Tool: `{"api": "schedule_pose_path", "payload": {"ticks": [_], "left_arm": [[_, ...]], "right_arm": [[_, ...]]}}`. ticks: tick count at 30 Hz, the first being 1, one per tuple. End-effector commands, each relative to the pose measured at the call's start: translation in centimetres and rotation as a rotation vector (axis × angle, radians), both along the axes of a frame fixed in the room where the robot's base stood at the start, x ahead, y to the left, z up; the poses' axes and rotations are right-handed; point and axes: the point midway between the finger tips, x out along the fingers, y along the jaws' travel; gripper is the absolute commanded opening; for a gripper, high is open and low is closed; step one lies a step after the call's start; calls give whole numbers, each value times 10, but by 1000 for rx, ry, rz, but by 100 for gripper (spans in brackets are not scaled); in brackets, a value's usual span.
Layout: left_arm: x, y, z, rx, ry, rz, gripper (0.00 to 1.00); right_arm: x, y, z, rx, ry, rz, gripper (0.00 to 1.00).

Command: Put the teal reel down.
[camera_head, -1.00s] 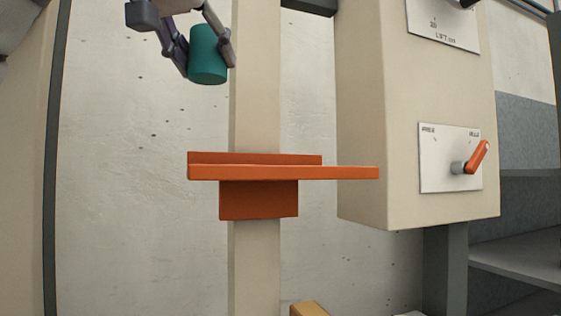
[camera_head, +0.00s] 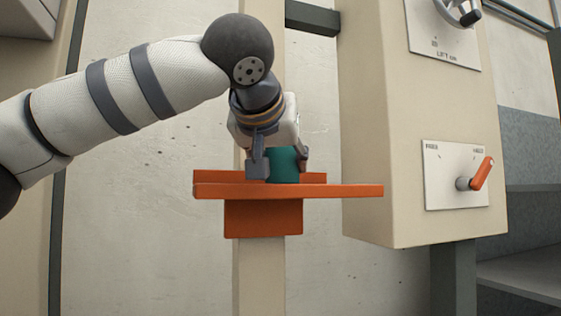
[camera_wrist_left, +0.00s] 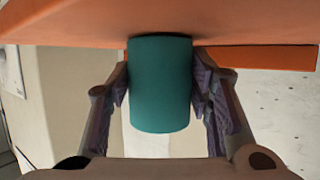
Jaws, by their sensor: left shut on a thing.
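The teal reel (camera_head: 284,165) is upright in my left gripper (camera_head: 277,165), at the orange shelf (camera_head: 340,191) on the beige post. In the head view the gripper partly hides the reel, and its lower end meets the shelf's top. In the left wrist view the teal reel (camera_wrist_left: 160,85) sits between both fingers of the left gripper (camera_wrist_left: 160,90), with one end against the orange shelf (camera_wrist_left: 80,22). The left gripper is shut on the reel. My right gripper is not in view.
A beige cabinet (camera_head: 400,130) stands to the right of the shelf. The right part of the shelf is bare. Grey shelving (camera_head: 530,270) is at the far right.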

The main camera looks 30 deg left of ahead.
Motion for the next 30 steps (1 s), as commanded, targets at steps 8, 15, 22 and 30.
{"api": "schedule_pose_path", "payload": {"ticks": [8, 15, 22, 30], "left_arm": [[0, 0, -3, 0, 0, 1, 66], [0, 0, -2, 0, 0, 1, 66], [-35, -12, 17, 1, -6, -1, 66], [-91, -32, 40, 0, -2, -1, 66]], "right_arm": [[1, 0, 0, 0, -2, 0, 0], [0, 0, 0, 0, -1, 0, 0], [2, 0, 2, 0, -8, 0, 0], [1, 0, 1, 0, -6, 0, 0]]}}
